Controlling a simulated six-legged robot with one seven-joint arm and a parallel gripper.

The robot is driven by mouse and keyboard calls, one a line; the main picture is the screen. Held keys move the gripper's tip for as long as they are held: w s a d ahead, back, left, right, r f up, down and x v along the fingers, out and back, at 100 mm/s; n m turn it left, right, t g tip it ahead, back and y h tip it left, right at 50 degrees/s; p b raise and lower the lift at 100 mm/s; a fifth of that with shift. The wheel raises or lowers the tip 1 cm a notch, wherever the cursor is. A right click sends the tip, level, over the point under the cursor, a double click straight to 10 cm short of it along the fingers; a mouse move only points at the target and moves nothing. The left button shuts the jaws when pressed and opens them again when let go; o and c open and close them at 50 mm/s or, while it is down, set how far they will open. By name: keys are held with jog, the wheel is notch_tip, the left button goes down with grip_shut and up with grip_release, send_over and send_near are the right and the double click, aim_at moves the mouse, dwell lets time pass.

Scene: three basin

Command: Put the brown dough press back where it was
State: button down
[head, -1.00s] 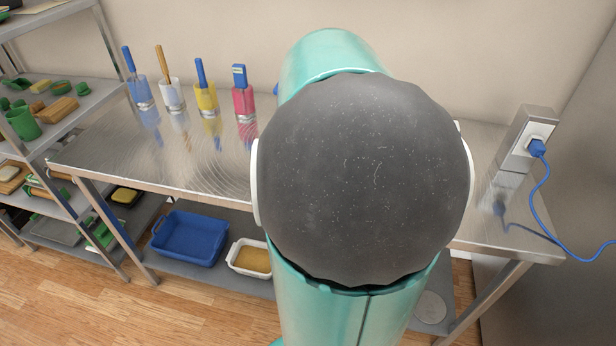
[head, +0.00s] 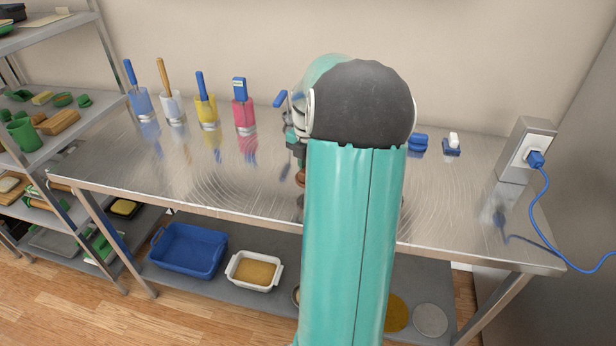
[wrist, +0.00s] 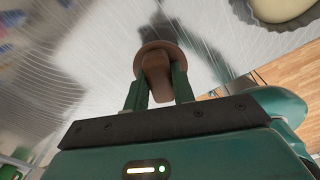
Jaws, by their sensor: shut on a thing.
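The brown dough press (wrist: 155,64) is between the two green fingers of my gripper (wrist: 160,92) in the wrist view, and the gripper is shut on it. Its round, wider end points away from the gripper. In the head view a small brown part of the press (head: 300,178) shows just left of my arm, over the front half of the steel table (head: 250,172). A dark reflection or shadow shows beyond it in the wrist view. I cannot tell whether the press touches the table. My arm hides much of the table's middle.
Several holders with coloured tools, including a pink one (head: 244,112), stand along the back left. Blue items (head: 418,142) and a socket box (head: 526,150) are at the right. A fluted dish with dough (wrist: 284,10) shows in the wrist view.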

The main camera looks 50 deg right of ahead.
jog(key=shift+w+d+f, duration=0.15)
jog(key=shift+f, duration=0.15)
jog(key=shift+w+d+f, duration=0.1)
jog(key=shift+f, duration=1.45)
jog(key=shift+f, duration=0.15)
jog(key=c, duration=1.2)
grip_release()
jog(key=shift+o, duration=0.2)
